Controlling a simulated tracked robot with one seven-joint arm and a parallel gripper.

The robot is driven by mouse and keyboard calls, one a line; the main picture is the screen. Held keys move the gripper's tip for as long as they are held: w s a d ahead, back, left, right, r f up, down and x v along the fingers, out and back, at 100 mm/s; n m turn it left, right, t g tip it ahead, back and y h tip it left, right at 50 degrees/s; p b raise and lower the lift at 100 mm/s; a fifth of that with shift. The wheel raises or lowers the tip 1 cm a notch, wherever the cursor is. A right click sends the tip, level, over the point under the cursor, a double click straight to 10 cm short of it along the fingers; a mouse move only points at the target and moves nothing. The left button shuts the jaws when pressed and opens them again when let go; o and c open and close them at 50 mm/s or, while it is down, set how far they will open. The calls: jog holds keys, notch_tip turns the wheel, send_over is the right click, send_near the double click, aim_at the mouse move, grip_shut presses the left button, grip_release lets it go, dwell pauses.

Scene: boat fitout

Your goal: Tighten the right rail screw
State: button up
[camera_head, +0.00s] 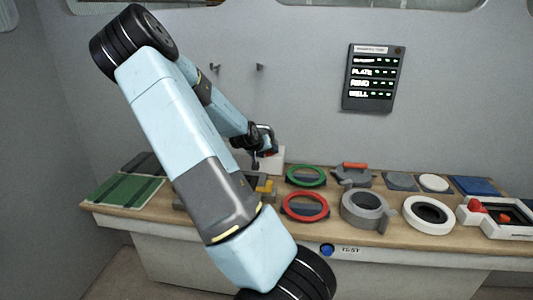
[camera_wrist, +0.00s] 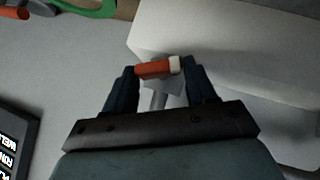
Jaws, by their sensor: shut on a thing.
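My gripper (camera_head: 267,150) is low over the back of the bench, at a white block (camera_head: 272,162). In the wrist view my gripper (camera_wrist: 158,70) is shut on a small orange piece with a white end (camera_wrist: 155,69), which lies across between the fingertips. A grey shank (camera_wrist: 158,98) shows below it, between the fingers. The white block (camera_wrist: 230,40) fills the upper right behind the fingers; whether the held piece touches it I cannot tell. I cannot make out a rail screw for certain.
Two small dark fittings (camera_head: 260,66) are on the wall. Green (camera_head: 306,170) and red (camera_head: 305,220) rings, a grey ring (camera_head: 364,208) and a white ring (camera_head: 429,229) crowd the bench. A lit panel (camera_head: 373,78) hangs on the wall. A blue button (camera_head: 327,249) is on the front.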

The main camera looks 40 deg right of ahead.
jog(key=shift+s+f+m+t+y, duration=0.15)
jog(key=shift+s+m+t+y, duration=0.15)
jog(key=shift+m+t+y, duration=0.4)
jog(key=shift+d, duration=0.1)
jog(key=shift+c, duration=0.5)
jog(key=shift+d+r+t+y, duration=0.1)
jog(key=shift+r+t+y, duration=0.1)
jog(key=shift+t+y, duration=0.2)
jog(key=shift+w+d+r, duration=0.1)
jog(key=shift+w+r, duration=0.1)
jog(key=o, duration=0.8)
jog(key=shift+f, duration=0.1)
jog(key=shift+s, duration=0.1)
jog(key=shift+s+a+r, duration=0.15)
jog(key=shift+a+r, duration=0.2)
jog(key=shift+a, duration=0.1)
jog(key=shift+v, duration=6.25)
